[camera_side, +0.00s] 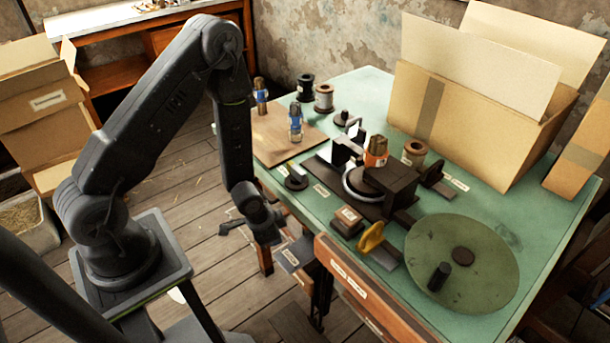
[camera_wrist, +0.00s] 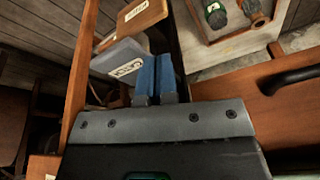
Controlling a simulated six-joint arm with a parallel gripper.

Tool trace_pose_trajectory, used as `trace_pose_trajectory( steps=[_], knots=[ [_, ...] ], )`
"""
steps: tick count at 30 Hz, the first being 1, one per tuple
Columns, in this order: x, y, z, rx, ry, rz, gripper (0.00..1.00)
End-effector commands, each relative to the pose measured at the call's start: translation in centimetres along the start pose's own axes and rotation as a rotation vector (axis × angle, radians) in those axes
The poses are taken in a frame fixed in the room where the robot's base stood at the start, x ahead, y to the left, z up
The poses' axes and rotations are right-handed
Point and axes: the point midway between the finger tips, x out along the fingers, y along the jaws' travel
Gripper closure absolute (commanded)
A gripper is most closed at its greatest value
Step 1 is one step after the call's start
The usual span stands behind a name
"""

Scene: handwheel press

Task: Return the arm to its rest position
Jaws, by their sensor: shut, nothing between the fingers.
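My gripper (camera_wrist: 156,68) shows in the wrist view with its two blue fingers side by side, shut and empty. In the side view my arm rises from its stand, bends at the top and hangs down in front of the table's left edge; the fingers cannot be made out there. The press (camera_side: 385,188), a dark block with a pale ring, stands on the green table (camera_side: 345,90). The big green handwheel (camera_side: 440,240) with a dark knob lies flat at the front right. My gripper is apart from both.
A wooden board (camera_side: 280,150) with two small blue-banded bottles (camera_side: 296,122) lies at the table's left. Spools (camera_side: 324,97) stand behind. A yellow lever (camera_side: 370,237) is near the front edge. Cardboard boxes (camera_side: 480,120) fill the back right. A drawer front (camera_side: 350,280) is below the table edge.

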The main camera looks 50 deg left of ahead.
Motion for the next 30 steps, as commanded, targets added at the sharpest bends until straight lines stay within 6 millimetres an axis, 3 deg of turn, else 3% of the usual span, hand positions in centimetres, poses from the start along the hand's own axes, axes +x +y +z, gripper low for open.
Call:
trace_pose_trajectory(
  steps=[6,11,20,30],
  knots=[
    [-7.5,2.9,-2.0,0.294,-0.026,0.005,1.00],
    [-12.9,2.3,-4.2,0.350,-0.017,-0.079,1.00],
    [-24.0,0.6,-6.6,0.062,0.042,-0.209,1.00],
    [-35.4,2.9,-4.8,-0.266,0.156,-0.173,1.00]
  ],
)
